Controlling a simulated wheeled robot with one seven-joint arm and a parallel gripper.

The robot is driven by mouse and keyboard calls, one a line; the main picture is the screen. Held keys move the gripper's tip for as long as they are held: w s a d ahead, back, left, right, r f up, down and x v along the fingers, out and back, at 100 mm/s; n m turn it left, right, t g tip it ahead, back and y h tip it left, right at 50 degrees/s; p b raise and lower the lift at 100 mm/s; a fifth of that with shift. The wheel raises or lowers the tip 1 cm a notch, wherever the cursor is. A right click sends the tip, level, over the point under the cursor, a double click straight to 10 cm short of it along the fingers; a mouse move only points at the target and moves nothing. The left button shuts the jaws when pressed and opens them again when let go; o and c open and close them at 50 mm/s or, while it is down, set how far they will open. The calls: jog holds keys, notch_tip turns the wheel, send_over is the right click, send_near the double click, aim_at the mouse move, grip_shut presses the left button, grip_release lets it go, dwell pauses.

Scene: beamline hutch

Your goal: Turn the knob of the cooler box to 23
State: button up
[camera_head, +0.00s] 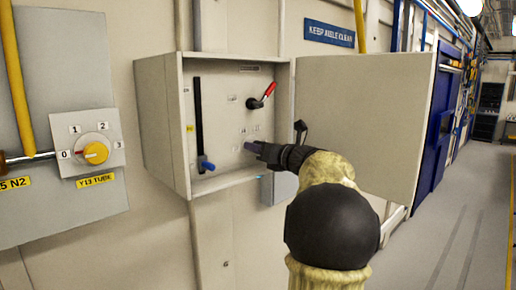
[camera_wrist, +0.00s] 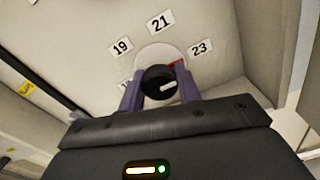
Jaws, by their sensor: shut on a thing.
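The cooler box (camera_head: 160,120) is an open pale wall cabinet in the head view, its door (camera_head: 365,120) swung out to the right. My gripper (camera_head: 250,147) reaches into its lower right part and hides the knob there. In the wrist view, my gripper (camera_wrist: 160,88) has its purple fingers on both sides of the black knob (camera_wrist: 157,76) and is shut on it. The knob's white pointer mark points right and slightly up, below the 23 label (camera_wrist: 200,48). A red mark (camera_wrist: 177,63) lies toward 23. Labels 21 (camera_wrist: 160,22) and 19 (camera_wrist: 121,46) show; another at left is mostly hidden.
Inside the box are a red-handled lever (camera_head: 268,91) and a blue-handled slider (camera_head: 206,164) in a black slot. Left of it, a separate panel (camera_head: 90,120) has a yellow dial (camera_head: 96,153) marked 0 to 3. The aisle floor (camera_head: 440,220) at right is clear.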

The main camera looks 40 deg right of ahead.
jog(key=shift+f, duration=0.35)
jog(key=o, duration=0.8)
jog(key=shift+o, duration=0.8)
jog(key=shift+r, duration=0.2)
jog(key=shift+s, duration=0.1)
jog(key=s+d+b, duration=0.1)
jog(key=s+b, duration=0.5)
jog(key=s, duration=1.1)
jog(key=shift+s+d, duration=0.15)
